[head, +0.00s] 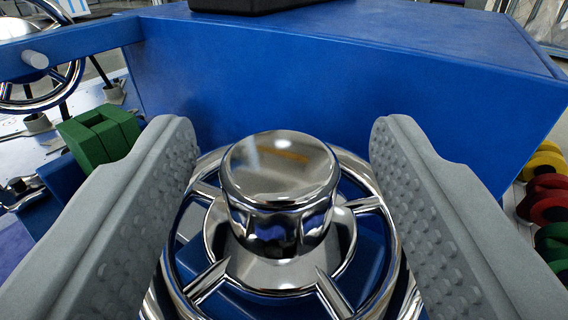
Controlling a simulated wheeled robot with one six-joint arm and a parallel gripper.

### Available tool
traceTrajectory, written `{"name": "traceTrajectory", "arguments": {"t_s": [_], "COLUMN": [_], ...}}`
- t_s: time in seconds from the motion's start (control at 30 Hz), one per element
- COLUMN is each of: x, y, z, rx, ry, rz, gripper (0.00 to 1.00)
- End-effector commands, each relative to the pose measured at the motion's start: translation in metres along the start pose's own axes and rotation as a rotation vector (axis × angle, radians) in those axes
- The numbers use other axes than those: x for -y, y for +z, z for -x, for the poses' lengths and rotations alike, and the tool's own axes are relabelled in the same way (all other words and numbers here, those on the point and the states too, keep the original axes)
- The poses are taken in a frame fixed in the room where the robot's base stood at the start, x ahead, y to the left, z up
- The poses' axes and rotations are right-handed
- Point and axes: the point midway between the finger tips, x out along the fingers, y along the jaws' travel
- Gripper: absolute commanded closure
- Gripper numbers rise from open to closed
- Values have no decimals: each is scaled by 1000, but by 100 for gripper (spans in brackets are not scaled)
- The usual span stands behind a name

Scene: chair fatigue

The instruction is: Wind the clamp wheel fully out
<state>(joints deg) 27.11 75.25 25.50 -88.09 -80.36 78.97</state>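A shiny chrome clamp wheel (207,281) with a round hub knob (280,170) and several spokes fills the middle of the head view. My gripper (281,145) is open, with one grey studded finger on each side of the wheel. The fingers stand well apart, and the hub sits between them. Parts of the rim pass close to or behind the fingers, so I cannot tell whether they touch it. The shaft under the hub is hidden.
A large blue housing (350,90) stands just behind the wheel. A second chrome handwheel (45,95) is at the upper left. Green blocks (98,137) lie left of my gripper. Yellow, red and green round pieces (543,190) stand at the right edge.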

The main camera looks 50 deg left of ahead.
Motion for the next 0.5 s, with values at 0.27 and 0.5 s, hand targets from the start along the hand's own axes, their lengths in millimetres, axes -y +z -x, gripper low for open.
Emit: {"name": "traceTrajectory", "arguments": {"t_s": [0.27,0.5], "x": [0,0], "y": [1,2], "z": [3,34], "rx": [1,1], "ry": [0,1], "rz": [-1,-4], "gripper": [45,45]}}
